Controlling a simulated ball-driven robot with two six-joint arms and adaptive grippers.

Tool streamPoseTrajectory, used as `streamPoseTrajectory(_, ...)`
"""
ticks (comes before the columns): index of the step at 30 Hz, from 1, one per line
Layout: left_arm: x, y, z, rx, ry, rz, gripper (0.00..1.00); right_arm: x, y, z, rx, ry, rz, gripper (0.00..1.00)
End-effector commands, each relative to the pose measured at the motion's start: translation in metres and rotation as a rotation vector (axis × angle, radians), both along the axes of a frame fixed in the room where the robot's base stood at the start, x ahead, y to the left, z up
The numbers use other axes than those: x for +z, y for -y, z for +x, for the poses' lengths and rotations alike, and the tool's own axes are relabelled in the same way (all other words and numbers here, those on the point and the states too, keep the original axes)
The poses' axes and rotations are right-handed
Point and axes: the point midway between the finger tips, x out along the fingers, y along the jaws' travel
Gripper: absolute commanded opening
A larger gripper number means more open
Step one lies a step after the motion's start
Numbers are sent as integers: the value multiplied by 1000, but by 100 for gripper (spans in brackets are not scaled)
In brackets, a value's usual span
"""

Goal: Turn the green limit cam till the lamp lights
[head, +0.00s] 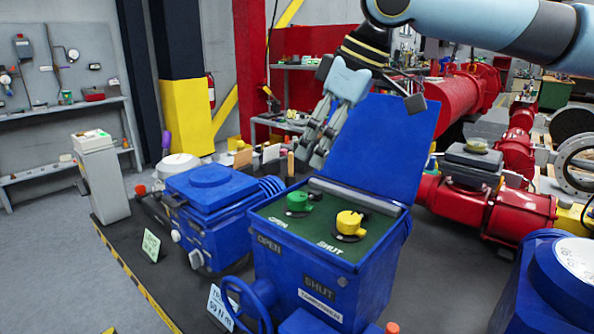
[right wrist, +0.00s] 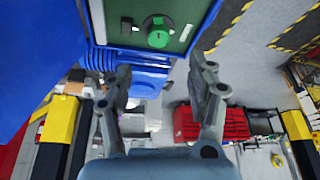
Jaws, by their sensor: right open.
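The green limit cam (head: 298,202) sits on the dark green panel (head: 318,222) inside the open blue actuator box, on the side marked OPEN. A yellow cam (head: 350,223) sits beside it on the SHUT side. My right gripper (head: 308,158) is open and empty above the box's back edge, apart from the green cam. In the right wrist view the green cam (right wrist: 158,34) shows at the top, beyond and between the open fingers (right wrist: 160,78). I cannot make out a lit lamp. My left gripper is not in view.
The raised blue lid (head: 385,140) stands behind the panel, to the right of my right gripper. A second blue actuator (head: 210,205) stands to the left. A blue handwheel (head: 248,305) is at the box's front left. Small bottles (head: 272,157) stand behind the box.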

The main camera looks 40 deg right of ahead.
Motion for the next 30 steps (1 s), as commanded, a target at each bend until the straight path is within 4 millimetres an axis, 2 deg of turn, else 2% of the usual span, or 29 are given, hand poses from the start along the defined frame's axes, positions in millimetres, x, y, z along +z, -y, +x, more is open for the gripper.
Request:
streamPoseTrajectory(5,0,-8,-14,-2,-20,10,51,-4,-1,1,1,2,5,58)
streamPoseTrajectory(12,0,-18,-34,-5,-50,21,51,-24,-5,9,0,2,10,58)
streamPoseTrajectory(17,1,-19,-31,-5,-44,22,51,-46,-8,18,-1,0,9,58)
streamPoseTrajectory(24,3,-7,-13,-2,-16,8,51,-82,-13,30,-2,-2,6,58)
streamPoseTrajectory(30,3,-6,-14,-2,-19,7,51,-98,-14,37,0,-2,2,58)
